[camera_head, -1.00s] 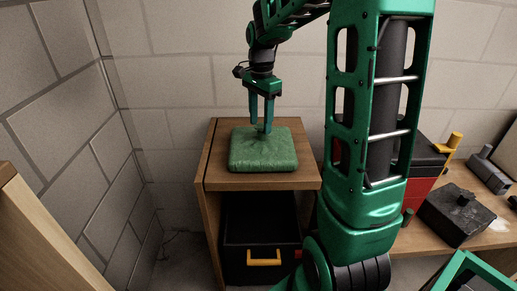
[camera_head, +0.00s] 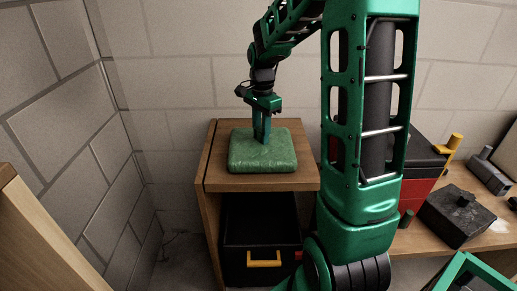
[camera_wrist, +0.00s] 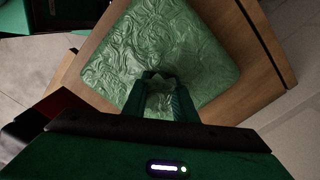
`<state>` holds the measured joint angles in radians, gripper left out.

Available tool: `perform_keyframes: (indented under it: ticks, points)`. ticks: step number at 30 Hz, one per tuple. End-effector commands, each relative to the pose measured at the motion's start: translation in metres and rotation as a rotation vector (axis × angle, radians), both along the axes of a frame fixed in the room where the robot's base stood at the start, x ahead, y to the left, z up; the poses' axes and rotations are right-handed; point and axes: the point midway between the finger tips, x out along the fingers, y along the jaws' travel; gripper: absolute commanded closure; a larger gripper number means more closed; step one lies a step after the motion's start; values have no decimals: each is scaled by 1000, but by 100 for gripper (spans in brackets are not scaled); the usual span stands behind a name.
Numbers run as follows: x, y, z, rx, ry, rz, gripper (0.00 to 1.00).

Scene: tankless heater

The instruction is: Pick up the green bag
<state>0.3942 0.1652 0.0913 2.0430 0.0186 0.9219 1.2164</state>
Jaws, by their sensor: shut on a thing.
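The green bag (camera_head: 262,155) is a flat, wrinkled, square cushion-like thing lying on top of the small wooden cabinet (camera_head: 213,158). My gripper (camera_head: 262,137) points down at the bag from above, its fingertips at the bag's upper surface toward the back. In the wrist view the bag (camera_wrist: 135,45) fills the upper middle, and my gripper (camera_wrist: 160,76) has its fingers close together with a small pinched fold of green between the tips. The bag still rests on the cabinet top. The contact at the fingertips is small and partly hidden.
A black bin with a yellow handle (camera_head: 264,263) sits in the cabinet below. To the right, a low wooden bench holds a red and black box (camera_head: 421,165) and a dark grey block (camera_head: 456,216). Brick walls stand behind and to the left.

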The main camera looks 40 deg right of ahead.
Motion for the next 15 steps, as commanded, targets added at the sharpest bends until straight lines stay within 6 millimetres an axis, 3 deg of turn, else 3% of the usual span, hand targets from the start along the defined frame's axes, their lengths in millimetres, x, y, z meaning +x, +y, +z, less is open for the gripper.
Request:
perform_keyframes:
  ticks: [8,15]
  points:
    - [0,0,5,-1,-1,0,100]
    - [1,0,31,-2,-4,0,100]
